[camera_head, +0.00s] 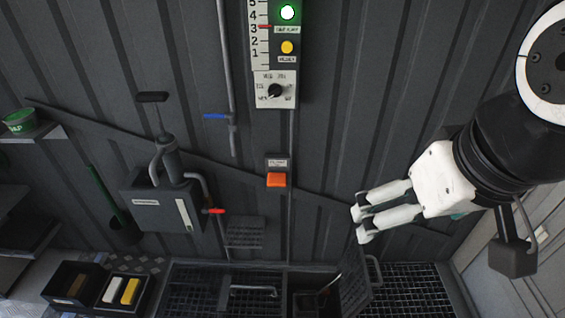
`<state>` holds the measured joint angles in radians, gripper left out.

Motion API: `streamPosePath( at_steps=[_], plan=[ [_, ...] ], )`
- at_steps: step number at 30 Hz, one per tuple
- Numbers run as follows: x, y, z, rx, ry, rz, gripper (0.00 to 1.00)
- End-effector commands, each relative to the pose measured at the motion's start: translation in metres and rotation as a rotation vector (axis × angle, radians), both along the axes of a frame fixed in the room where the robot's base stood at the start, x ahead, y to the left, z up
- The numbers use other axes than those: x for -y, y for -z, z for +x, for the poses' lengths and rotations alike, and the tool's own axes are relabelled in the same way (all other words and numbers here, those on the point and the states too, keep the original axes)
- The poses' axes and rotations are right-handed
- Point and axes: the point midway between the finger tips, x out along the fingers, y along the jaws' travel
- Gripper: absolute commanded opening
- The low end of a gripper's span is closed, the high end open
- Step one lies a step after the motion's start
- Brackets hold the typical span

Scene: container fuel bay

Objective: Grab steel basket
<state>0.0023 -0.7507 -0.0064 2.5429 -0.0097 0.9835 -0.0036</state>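My gripper (362,221), with white fingers, hangs at the right in front of the ribbed wall. No object shows in it, and this angle does not make clear how far its fingers are apart. A dark mesh panel with a bright bar handle (252,290) lies in the bench at the bottom middle; it may be the steel basket, but I cannot tell for sure. A small wire rack (245,233) is on the wall above it. My gripper is above and to the right of both, touching neither.
An open dark compartment (300,298) has a raised mesh lid (356,278) below my gripper. Black trays (125,292) stand at lower left. A grey pump box (160,205), an orange button (277,181) and a dial panel (275,90) are on the wall.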

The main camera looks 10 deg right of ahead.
Motion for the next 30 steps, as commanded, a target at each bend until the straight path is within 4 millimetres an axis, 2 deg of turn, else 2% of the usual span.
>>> streamPosePath(
  at_steps=[14,17,20,23,30],
  plan=[
    [0.000,0.000,0.000,0.000,0.000,0.000,1.00],
    [0.000,0.005,0.007,-0.005,0.008,0.004,1.00],
    [-0.001,0.015,0.027,-0.022,0.033,0.019,1.00],
    [-0.002,0.031,0.060,-0.046,0.078,0.047,1.00],
    [-0.002,0.089,0.153,-0.110,0.212,0.129,1.00]
  ],
)
